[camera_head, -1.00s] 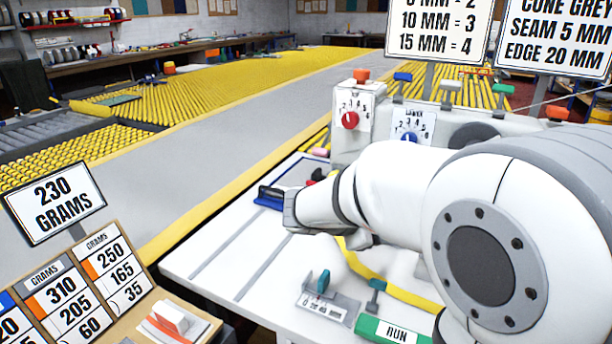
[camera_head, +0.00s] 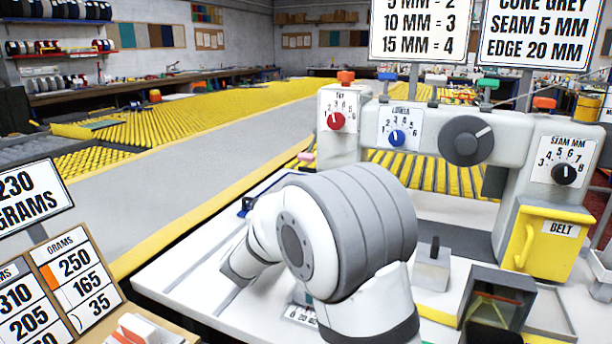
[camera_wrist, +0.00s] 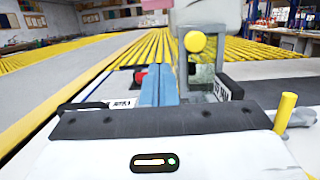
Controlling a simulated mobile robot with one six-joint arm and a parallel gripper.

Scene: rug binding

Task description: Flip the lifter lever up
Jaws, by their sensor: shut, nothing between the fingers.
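My gripper (camera_wrist: 158,72) shows in the wrist view as two blue-grey fingers side by side, shut with nothing between them, pointing forward just left of the sewing head. A round yellow knob (camera_wrist: 194,41) is on the grey head right of the fingertips; it may belong to the lifter lever, but I cannot be sure. The fingers look apart from it. In the head view my arm covers most of the gripper and the sewing area below the white machine (camera_head: 478,190), so no lever can be made out there.
A yellow post (camera_wrist: 287,110) stands at right in the wrist view. The machine carries a red dial (camera_head: 336,121), a blue dial (camera_head: 397,138), a seam dial (camera_head: 564,173) and a yellow belt cover (camera_head: 545,245). Signs (camera_head: 432,28) stand above. The grey belt (camera_head: 200,165) lies left.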

